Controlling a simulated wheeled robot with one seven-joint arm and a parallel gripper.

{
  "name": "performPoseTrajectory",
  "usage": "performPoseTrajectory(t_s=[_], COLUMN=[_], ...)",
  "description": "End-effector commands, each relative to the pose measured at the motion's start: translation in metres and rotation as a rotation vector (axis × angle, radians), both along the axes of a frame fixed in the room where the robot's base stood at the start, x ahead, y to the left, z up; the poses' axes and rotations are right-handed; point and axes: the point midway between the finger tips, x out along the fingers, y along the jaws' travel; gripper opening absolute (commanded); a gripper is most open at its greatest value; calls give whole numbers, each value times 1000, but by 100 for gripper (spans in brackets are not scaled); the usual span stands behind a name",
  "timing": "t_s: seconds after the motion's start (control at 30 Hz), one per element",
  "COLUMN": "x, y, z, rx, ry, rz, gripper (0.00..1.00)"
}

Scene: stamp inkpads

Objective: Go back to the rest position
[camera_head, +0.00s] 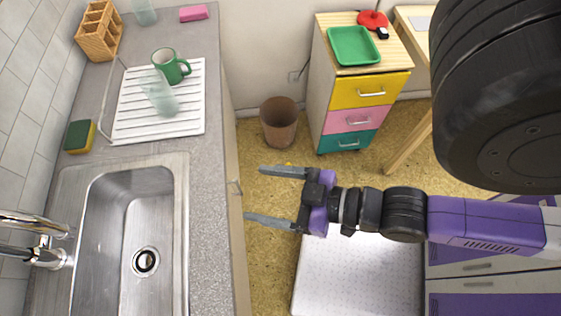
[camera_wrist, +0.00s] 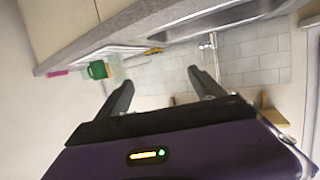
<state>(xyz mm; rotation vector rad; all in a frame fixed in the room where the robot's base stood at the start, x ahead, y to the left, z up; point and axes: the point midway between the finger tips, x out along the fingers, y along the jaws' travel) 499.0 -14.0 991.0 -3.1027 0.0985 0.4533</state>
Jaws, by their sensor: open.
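My gripper (camera_head: 262,194) is open, with its two grey fingers spread apart and nothing between them. In the head view it hangs over the floor, just right of the counter's front edge, with the fingers pointing left toward the counter. My purple and black arm reaches in from the right. In the wrist view the two dark fingers (camera_wrist: 160,92) are spread wide, with the counter and the tiled wall beyond them.
The grey counter (camera_head: 212,150) holds a steel sink (camera_head: 105,230), a white drying rack (camera_head: 190,120) with a green mug (camera_head: 170,66) and a glass, and a sponge (camera_head: 80,137). A waste bin (camera_head: 280,122) and a drawer cabinet (camera_head: 362,105) stand behind my gripper.

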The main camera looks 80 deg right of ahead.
Motion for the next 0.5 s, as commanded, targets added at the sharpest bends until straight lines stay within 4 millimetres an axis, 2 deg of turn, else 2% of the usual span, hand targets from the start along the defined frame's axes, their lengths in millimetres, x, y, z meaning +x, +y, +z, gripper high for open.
performPoseTrajectory(t_s=[0.03, 0.17, 0.5], x=[-12, -27, -32], y=[5, 12, 15], z=[6, 19, 25], rx=[1, 3, 4], ry=[1, -13, -20], rz=[23, 53, 64], gripper=[78, 78, 78])
